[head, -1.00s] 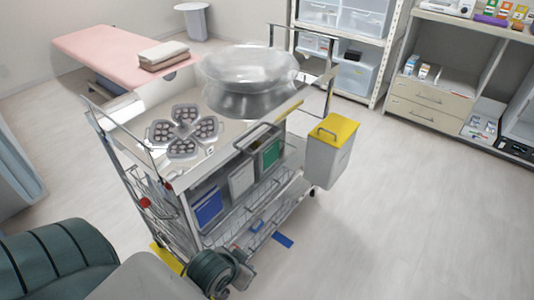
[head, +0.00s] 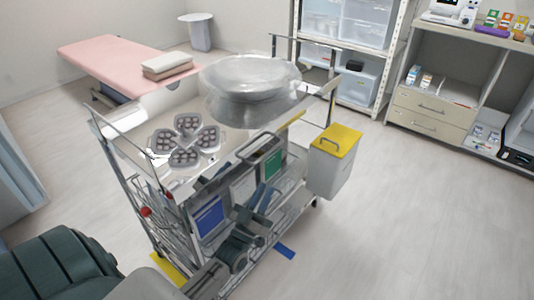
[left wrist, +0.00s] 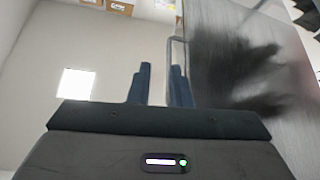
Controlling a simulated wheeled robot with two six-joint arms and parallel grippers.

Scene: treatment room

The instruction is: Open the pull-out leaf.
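The steel trolley (head: 215,165) stands in front of me. A grey loop handle (head: 258,148) shows at its front, just under the top; I take it for the pull-out leaf's handle. The leaf itself is hard to make out in the head view. My left gripper (head: 264,197) is in front of the trolley, below the handle, with its fingers pointing up toward it. In the left wrist view the two blue-grey fingers (left wrist: 160,86) are apart. A thin grey bar (left wrist: 170,55) runs down close to the right finger; I cannot tell whether they touch. My right gripper is not in view.
The trolley top carries a clear-covered bowl (head: 250,85) and a petal-shaped tray (head: 184,140). A yellow-lidded bin (head: 335,142) hangs at its right end. Blue and green folders (head: 208,217) sit in its front basket. The floor (head: 410,220) to the right is clear.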

